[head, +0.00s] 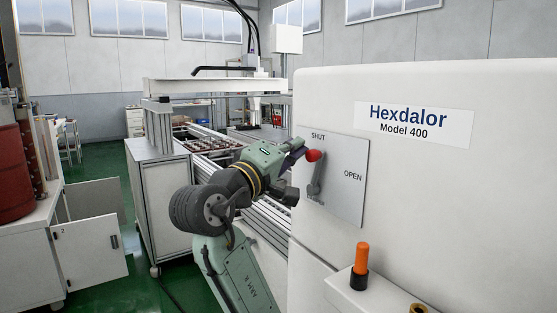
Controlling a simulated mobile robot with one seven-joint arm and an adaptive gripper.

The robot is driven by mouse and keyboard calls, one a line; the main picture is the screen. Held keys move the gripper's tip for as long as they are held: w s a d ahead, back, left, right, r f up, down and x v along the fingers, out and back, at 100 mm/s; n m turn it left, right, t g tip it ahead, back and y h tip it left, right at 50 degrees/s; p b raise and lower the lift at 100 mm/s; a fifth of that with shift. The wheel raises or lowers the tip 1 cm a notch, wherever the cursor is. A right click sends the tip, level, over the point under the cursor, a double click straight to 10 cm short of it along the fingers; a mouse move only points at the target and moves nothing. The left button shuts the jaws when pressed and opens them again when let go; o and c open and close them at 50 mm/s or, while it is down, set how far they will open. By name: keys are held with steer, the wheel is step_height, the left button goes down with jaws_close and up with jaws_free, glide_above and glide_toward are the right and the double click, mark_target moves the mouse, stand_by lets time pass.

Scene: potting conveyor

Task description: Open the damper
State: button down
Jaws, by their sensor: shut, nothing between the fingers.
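The damper lever (316,176) is a dark grey handle with a red knob (314,156) at its top. It is mounted on a grey plate (349,165) on the white Hexdalor machine. The lever stands nearly upright, its knob just below the word SHUT; the word OPEN is at the plate's right. My gripper (301,147) is shut and empty. Its tips appear close to the left of the red knob. I cannot tell whether they touch it.
The white machine housing (440,190) fills the right side. An orange-topped handle (361,259) stands on its lower ledge. A conveyor (212,144) runs behind my arm. A white cabinet (163,205) stands left of my arm, with green floor (105,165) beyond.

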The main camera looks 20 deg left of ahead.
steer(key=s+d+f+m+h+b, duration=0.4)
steer(key=d+m+h+b, duration=0.1)
steer(key=m+b, duration=0.5)
steer(key=shift+s+d+f+m+h+b, duration=0.35)
steer(key=shift+d+m, duration=0.4)
steer(key=shift+m, duration=0.45)
steer(key=shift+r, duration=0.1)
